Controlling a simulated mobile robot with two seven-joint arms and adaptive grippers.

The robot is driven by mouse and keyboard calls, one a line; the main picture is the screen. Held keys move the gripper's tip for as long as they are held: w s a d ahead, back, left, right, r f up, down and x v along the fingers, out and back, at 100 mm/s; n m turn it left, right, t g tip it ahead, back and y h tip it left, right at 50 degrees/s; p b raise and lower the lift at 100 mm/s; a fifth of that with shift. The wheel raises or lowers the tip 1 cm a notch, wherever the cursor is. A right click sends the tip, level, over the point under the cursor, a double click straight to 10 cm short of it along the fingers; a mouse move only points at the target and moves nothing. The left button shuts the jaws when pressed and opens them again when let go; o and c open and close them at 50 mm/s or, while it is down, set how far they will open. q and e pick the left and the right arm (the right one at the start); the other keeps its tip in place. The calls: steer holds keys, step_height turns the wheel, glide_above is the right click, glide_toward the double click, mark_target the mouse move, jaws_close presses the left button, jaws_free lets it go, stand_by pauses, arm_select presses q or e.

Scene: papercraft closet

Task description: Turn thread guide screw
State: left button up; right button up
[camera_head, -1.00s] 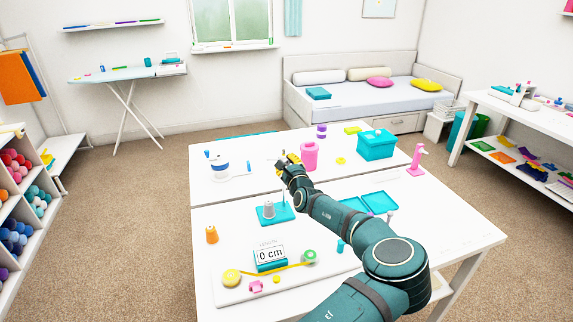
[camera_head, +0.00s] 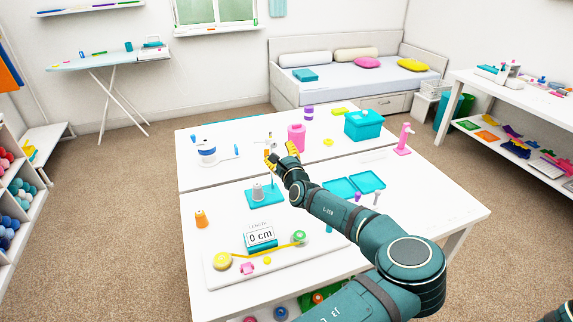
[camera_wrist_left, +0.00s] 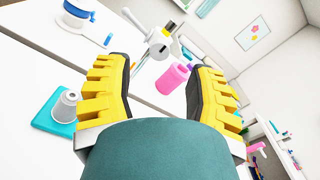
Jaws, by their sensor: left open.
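My left gripper (camera_head: 281,155) is open over the white table, its yellow fingers spread apart. In the left wrist view a grey, rounded metal piece with a thin rod (camera_wrist_left: 158,47) shows beyond the gap between the fingertips (camera_wrist_left: 155,67); it may be the thread guide with its screw, but I cannot make out the screw itself. No contact with it shows. A teal stand base (camera_head: 250,202) carries a grey thread cone (camera_head: 257,192) and a thin post, left of and below the gripper. My right gripper is out of view.
A pink bottle (camera_head: 297,138) stands close beyond the gripper, with a teal box (camera_head: 364,125) to its right. A blue-and-white item (camera_head: 207,152) lies at the left. The measuring board (camera_head: 290,267) with its "0 cm" display is in front.

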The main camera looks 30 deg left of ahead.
arm_select(q)
steer(key=v, duration=0.6)
steer(key=shift+s+d, duration=0.25)
steer(key=shift+d, duration=0.05)
